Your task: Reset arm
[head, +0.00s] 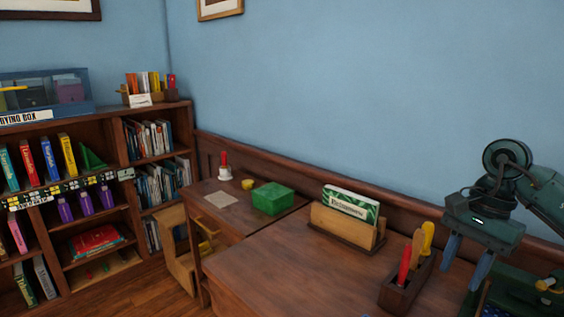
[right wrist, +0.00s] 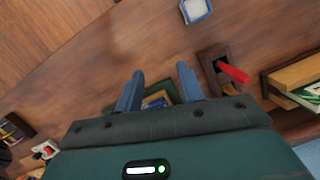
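My right gripper (head: 466,264) hangs above the right part of the wooden desk (head: 290,262), at the right side of the head view. Its two blue fingers are apart, with nothing between them. The right wrist view also shows the open right gripper (right wrist: 159,85), its fingers pointing down over the desk. A dark green object (right wrist: 157,97) lies beyond the fingers, partly hidden by them. My left gripper and arm are in neither view.
A wooden tool holder (head: 405,285) with red and yellow handles stands just left of the right gripper. A wooden book holder (head: 345,228) and green box (head: 272,198) stand farther left. A dark green case (head: 520,295) is below the arm. Bookcases (head: 95,190) fill the left.

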